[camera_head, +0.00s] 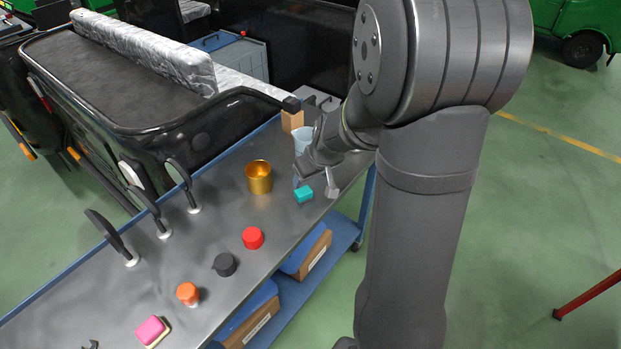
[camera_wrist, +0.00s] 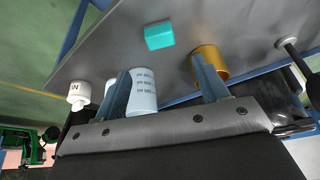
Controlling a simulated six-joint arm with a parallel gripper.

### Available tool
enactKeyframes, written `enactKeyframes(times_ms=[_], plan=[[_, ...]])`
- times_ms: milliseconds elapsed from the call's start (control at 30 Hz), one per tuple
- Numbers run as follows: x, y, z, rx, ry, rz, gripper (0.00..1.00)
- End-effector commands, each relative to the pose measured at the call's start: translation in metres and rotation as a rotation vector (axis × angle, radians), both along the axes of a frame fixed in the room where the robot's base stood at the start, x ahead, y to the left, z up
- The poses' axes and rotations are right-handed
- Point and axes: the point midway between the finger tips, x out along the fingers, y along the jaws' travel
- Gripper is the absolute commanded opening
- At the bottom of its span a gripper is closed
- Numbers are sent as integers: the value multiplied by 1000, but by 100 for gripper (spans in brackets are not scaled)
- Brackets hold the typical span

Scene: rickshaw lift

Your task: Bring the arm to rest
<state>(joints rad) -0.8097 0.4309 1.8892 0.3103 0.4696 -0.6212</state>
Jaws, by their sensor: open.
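My gripper (camera_head: 315,187) is over the far right end of the grey metal table, partly hidden by my own arm in the head view. In the wrist view its two fingers (camera_wrist: 160,68) stand wide apart. A pale blue cup with printed text (camera_wrist: 143,90) shows beside the left finger, and a gold cup (camera_wrist: 212,60) shows behind the right finger. Neither looks gripped. In the head view the gold cup (camera_head: 259,178) stands left of the gripper and the pale blue cup (camera_head: 302,137) is just behind it. A teal block (camera_head: 303,194) lies close to the fingers.
The table (camera_head: 215,240) also holds a red cap (camera_head: 253,238), a black knob (camera_head: 224,264), an orange-capped jar (camera_head: 187,293), a pink sponge (camera_head: 152,331) and black-handled mirrors (camera_head: 182,184). A black rickshaw body (camera_head: 150,130) stands along its far side. Boxes (camera_head: 310,252) sit below.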

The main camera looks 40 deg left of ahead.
Motion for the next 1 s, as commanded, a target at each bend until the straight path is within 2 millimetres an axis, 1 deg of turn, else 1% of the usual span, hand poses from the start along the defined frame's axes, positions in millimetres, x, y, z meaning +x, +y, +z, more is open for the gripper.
enactKeyframes(times_ms=[333,467,567,1000], plan=[[0,0,0,-1,0,0,67],[0,2,-5,-1,2,0,67],[1,5,-14,-2,3,1,67],[11,27,-71,-3,2,1,67]])
